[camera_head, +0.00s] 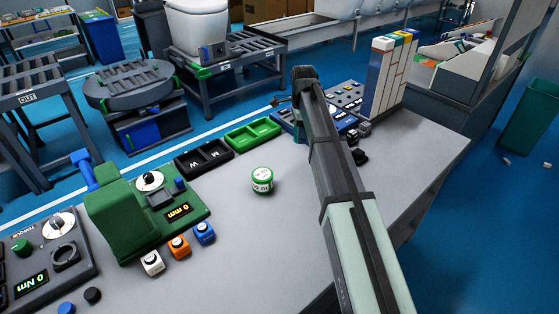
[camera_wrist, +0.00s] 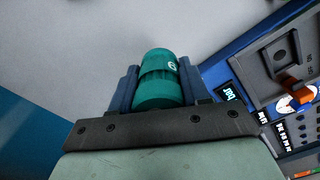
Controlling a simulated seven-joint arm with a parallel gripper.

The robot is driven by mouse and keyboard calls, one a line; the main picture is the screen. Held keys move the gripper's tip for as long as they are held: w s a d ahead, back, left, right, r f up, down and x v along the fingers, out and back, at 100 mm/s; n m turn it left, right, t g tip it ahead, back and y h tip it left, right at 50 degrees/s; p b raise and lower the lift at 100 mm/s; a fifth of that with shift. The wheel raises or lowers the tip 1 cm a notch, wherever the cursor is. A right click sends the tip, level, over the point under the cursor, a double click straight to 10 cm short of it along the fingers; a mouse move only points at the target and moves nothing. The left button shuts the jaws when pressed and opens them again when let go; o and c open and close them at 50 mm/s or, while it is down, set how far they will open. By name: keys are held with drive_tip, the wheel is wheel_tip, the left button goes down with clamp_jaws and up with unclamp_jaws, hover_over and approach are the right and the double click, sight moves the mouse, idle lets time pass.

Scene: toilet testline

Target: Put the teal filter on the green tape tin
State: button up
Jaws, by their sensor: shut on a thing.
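The teal filter (camera_wrist: 159,80) is a small ribbed cylinder with a pale mark on it. In the wrist view my gripper (camera_wrist: 158,88) is shut on it, one blue finger on each side. The green tape tin (camera_head: 262,181) is a short round tin with a white and green label and a pale top. It stands on the grey table, left of my arm and apart from it, with nothing on its top.
A green tray (camera_head: 252,134) and a black tray (camera_head: 204,158) lie behind the tin. A green machine (camera_head: 128,215) and small white, orange and blue blocks (camera_head: 179,247) stand to its left. A blue panel (camera_head: 345,124) and tall white binders (camera_head: 388,75) stand at the back right. The table around the tin is clear.

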drive_tip(key=s+a+r+n, duration=0.1)
drive_tip(key=s+a+r, duration=0.15)
drive_tip(key=a, duration=0.25)
drive_tip(key=s+a+r+n, duration=0.1)
drive_tip(key=s+a+r, duration=0.15)
drive_tip(key=a, duration=0.35)
drive_tip(key=m, duration=0.2)
hover_over(262, 174)
drive_tip(key=shift+f, duration=4.3)
drive_tip(key=shift+f, duration=0.1)
drive_tip(key=o, duration=1.1)
wheel_tip(262, 174, up, 12)
drive_tip(key=shift+r, duration=0.15)
